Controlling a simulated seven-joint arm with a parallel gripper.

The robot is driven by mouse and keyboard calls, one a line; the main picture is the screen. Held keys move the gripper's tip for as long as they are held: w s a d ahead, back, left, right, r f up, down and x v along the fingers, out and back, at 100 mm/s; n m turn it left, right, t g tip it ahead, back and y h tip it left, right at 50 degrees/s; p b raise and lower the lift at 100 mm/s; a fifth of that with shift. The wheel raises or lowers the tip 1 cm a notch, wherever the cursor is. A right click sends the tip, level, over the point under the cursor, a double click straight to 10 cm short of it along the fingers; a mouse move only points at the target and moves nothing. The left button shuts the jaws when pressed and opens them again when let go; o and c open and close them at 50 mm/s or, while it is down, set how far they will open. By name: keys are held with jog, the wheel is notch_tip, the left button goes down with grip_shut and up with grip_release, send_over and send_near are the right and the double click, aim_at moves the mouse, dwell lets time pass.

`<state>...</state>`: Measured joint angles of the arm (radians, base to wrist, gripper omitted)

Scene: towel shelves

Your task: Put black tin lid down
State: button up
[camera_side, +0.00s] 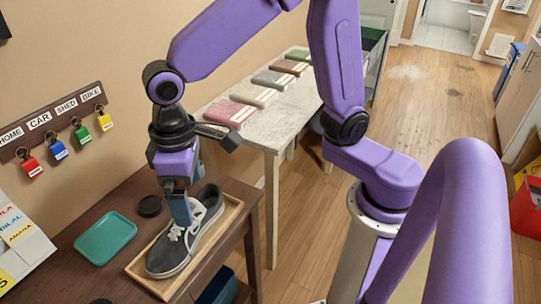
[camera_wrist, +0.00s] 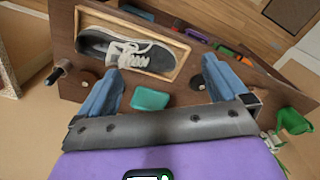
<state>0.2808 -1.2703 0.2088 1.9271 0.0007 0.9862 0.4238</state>
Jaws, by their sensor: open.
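A black, round, flat piece (camera_side: 150,205) that looks like the tin lid lies on the dark brown table, behind the teal tray. A second dark round piece (camera_side: 101,301) is cut off at the bottom edge. The wrist view shows two dark round pieces, one by the left finger (camera_wrist: 90,77) and one by the right finger (camera_wrist: 197,83). I cannot tell for certain which is lid and which is tin. My gripper (camera_side: 181,210) points down in front of the shoe in the side view. In the wrist view its blue fingers (camera_wrist: 165,65) are wide apart with nothing between them.
A grey shoe (camera_side: 186,238) lies in a wooden tray (camera_side: 141,268). The teal tray (camera_side: 106,238) is beside it. A key rack (camera_side: 52,122) hangs on the wall. A pale table (camera_side: 268,125) with folded cloths stands behind.

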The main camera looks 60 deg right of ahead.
jog(key=s+d+n, duration=0.6)
jog(key=s+d, duration=0.8)
jog(key=d, duration=0.4)
jog(key=shift+s+d+f, duration=0.35)
jog(key=shift+s+f, duration=0.05)
jog(key=shift+f, duration=0.05)
